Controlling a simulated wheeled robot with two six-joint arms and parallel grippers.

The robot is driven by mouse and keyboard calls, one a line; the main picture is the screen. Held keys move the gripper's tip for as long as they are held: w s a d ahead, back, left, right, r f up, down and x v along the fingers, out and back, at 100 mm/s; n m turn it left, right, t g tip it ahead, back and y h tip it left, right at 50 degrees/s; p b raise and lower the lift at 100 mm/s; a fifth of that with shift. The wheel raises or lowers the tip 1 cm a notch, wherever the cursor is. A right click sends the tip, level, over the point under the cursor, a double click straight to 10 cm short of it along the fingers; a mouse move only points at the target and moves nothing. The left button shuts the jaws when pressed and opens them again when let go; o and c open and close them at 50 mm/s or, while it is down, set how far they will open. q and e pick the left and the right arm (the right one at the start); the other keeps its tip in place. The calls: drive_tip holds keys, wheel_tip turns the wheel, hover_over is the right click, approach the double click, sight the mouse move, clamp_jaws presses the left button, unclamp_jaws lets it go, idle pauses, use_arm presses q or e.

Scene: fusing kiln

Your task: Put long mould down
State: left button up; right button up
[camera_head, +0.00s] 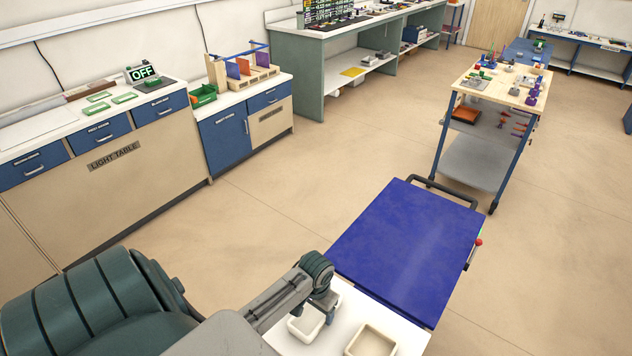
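My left arm reaches in from the lower left, and its gripper (327,312) points down at the far right rim of a whitish, open, box-like mould (294,329). The fingers overlap that rim in the picture. Whether they are closed on it, and whether the mould rests on the white surface, I cannot tell. A second open mould, beige with a pale rim (352,347), is to its right and is cut off by the bottom edge. Which one is the long mould is not clear. My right gripper is not in view.
Both moulds show over a white surface (412,335) at the bottom. A flat blue panel (410,240) adjoins it behind. A light table (115,155) with an OFF sign (143,72) stands left. A wooden-topped cart (500,88) stands at the back right. Open floor (300,160) lies between.

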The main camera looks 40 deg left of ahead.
sight(316, 314)
use_arm(q)
drive_tip(key=o, duration=0.3)
drive_tip(key=shift+o, duration=0.3)
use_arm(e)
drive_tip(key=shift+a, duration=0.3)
use_arm(q)
drive_tip(key=shift+r, duration=0.1)
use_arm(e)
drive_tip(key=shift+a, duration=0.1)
use_arm(q)
wheel_tip(316, 314, up, 12)
drive_tip(key=b, duration=0.2)
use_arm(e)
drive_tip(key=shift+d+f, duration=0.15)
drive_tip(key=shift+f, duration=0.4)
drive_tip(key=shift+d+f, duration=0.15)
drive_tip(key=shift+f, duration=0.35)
use_arm(q)
drive_tip(key=shift+s, duration=0.1)
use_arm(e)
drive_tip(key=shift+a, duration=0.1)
